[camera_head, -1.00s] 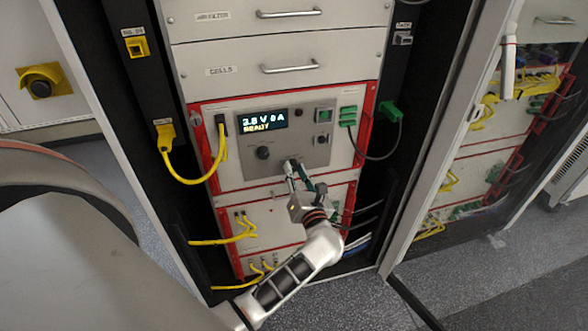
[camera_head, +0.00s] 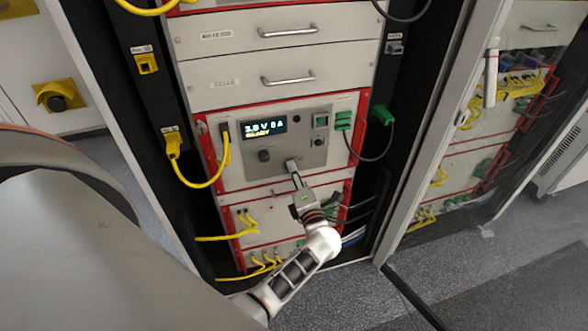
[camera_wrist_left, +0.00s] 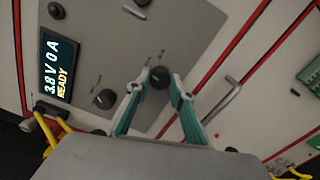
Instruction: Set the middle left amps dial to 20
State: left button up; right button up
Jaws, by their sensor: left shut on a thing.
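The grey control panel (camera_head: 287,140) has a display (camera_head: 264,127) reading "3.8 V 0 A READY", also legible in the left wrist view (camera_wrist_left: 56,66). One black dial (camera_head: 264,155) sits below the display and is free; it also shows in the left wrist view (camera_wrist_left: 104,99). A second black dial (camera_wrist_left: 160,78), which I take as the amps dial, sits between the fingertips of my left gripper (camera_head: 292,165). The gripper is shut on it, one finger on each side. The fingers mostly hide this dial in the head view. My right gripper is not in view.
A yellow cable (camera_head: 224,172) hangs left of the panel and a dark cable (camera_head: 368,158) loops from green plugs at its right. Drawers with metal handles (camera_head: 288,80) are above. A lower unit with yellow cables (camera_head: 245,225) is below.

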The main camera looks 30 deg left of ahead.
pick_arm(q)
jog(key=shift+m, duration=0.4)
jog(key=shift+m+p, duration=0.3)
jog(key=shift+p, duration=0.05)
jog(key=o, duration=1.1)
